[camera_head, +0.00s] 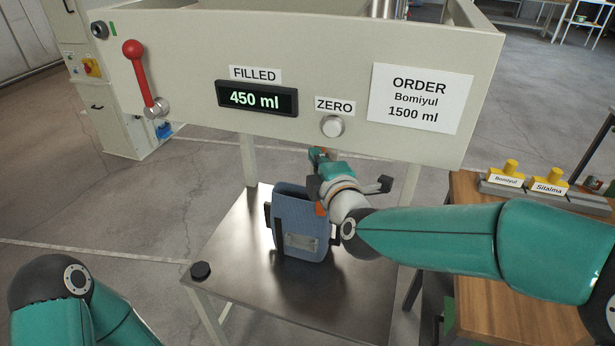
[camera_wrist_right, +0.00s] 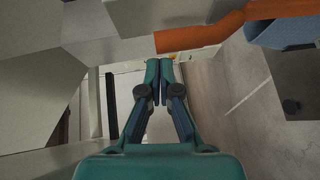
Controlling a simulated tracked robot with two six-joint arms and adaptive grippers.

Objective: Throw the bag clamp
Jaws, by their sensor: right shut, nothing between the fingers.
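My right gripper (camera_head: 319,156) reaches in under the front panel, above and behind the blue bag. In the right wrist view its teal fingers (camera_wrist_right: 165,82) are shut and empty. An orange bar (camera_wrist_right: 200,33) lies beyond the fingertips there, apparently apart from them; it looks like part of the bag clamp. An orange bit (camera_head: 320,208) shows beside my wrist in the head view. The rest of the clamp is hidden by my arm and the panel. The blue bag (camera_head: 292,215) stands upright on the metal table; it also shows in the wrist view (camera_wrist_right: 280,25). My left gripper is out of view.
The panel has a red-knobbed lever (camera_head: 137,70), a display (camera_head: 257,98) reading 450 ml, a ZERO button (camera_head: 332,126) and an order sheet (camera_head: 420,98) for Bomiyul 1500 ml. A wooden bench (camera_head: 470,215) with labelled yellow stamps stands right. The metal table's (camera_head: 235,255) front left is mostly bare.

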